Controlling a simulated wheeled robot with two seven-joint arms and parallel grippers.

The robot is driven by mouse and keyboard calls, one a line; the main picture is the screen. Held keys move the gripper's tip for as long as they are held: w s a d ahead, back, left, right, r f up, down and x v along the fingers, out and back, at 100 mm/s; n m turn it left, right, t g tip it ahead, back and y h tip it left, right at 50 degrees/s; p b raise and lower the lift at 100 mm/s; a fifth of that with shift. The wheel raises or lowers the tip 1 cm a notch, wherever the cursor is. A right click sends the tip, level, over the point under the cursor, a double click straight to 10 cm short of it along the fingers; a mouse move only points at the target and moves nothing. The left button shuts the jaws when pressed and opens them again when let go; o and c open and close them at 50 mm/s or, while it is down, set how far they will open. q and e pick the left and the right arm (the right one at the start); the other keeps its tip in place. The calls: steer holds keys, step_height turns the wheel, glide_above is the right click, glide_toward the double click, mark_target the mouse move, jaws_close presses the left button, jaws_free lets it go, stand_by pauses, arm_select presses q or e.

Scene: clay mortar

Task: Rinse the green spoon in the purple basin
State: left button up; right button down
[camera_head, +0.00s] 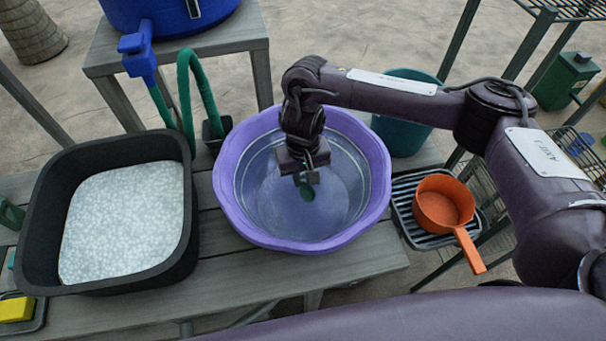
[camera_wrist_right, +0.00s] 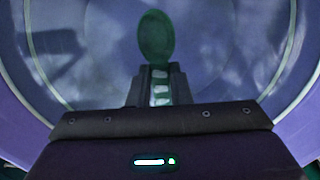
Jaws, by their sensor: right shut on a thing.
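The purple basin (camera_head: 372,212) stands on the grey slatted bench and holds clear water. My right gripper (camera_head: 307,178) reaches down over the basin, roughly above its middle, and is shut on the green spoon. The spoon's dark green bowl (camera_head: 307,193) shows just below the fingertips, over or in the water; I cannot tell how deep. In the right wrist view the spoon (camera_wrist_right: 156,38) points away from the fingers (camera_wrist_right: 159,90), with the basin's interior behind it. The spoon's handle is mostly hidden by the gripper. My left gripper is not in view.
A black tub (camera_head: 190,235) with pale, bubbly contents stands left of the basin. An orange pan (camera_head: 440,208) sits on a dark rack (camera_head: 407,190) at right. A teal bucket (camera_head: 405,132) stands behind. A blue container (camera_head: 165,15) with a tap and green hose (camera_head: 205,95) is at back left.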

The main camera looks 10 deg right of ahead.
steer(key=shift+f, duration=0.15)
steer(key=shift+f, duration=0.45)
steer(key=shift+r, duration=0.1)
stand_by(0.5)
steer(key=shift+r+p, duration=0.1)
steer(key=shift+p, duration=0.55)
